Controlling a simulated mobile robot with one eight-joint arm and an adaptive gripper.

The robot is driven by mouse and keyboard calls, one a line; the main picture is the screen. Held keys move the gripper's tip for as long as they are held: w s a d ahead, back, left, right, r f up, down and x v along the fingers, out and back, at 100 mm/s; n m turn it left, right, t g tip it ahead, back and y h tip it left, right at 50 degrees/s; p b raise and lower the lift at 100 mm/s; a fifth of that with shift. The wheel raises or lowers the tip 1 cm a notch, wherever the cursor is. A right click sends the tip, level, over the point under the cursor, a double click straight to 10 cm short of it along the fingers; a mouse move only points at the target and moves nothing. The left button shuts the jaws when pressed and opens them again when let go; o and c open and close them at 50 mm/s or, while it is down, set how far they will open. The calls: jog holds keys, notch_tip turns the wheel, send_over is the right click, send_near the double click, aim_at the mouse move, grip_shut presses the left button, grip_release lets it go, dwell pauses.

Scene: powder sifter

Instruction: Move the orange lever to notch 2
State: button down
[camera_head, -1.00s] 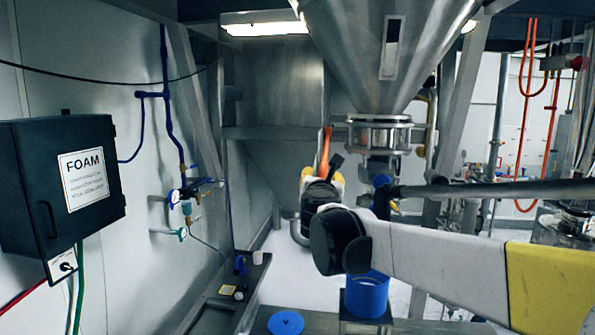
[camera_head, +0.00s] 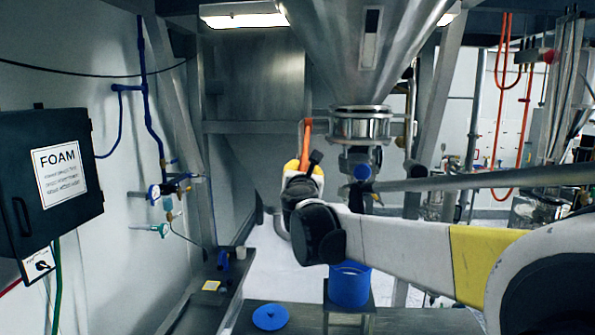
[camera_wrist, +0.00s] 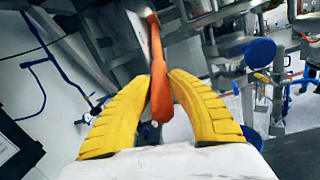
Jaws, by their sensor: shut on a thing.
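The orange lever (camera_head: 306,142) stands at the left side of the steel valve (camera_head: 361,124) under the big hopper cone. In the wrist view the lever (camera_wrist: 157,65) runs from the top edge down between my two yellow fingers. My gripper (camera_wrist: 160,88) is shut on the lower, wider end of the lever. In the head view my gripper (camera_head: 300,165) is just below and left of the valve, and my wrist hides part of it. The notches cannot be made out in either view.
A blue container (camera_head: 349,287) stands on a small stand below the valve. A blue lid (camera_head: 270,317) lies to its left. A dark FOAM box (camera_head: 55,178) hangs on the left wall. A grey pipe (camera_head: 480,180) crosses at the right near my arm.

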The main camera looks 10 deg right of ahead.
jog(key=w+f+t+b, duration=0.1)
jog(key=b, duration=0.1)
jog(key=f+b, duration=0.1)
jog(key=f, duration=0.1)
jog(key=w+d+f+t+b, duration=0.1)
jog(key=f+b, duration=0.1)
jog(key=shift+w+t+h+b, duration=0.3)
jog(key=shift+h+b, duration=0.05)
jog(key=shift+h, duration=0.05)
jog(key=c, duration=1.2)
grip_release()
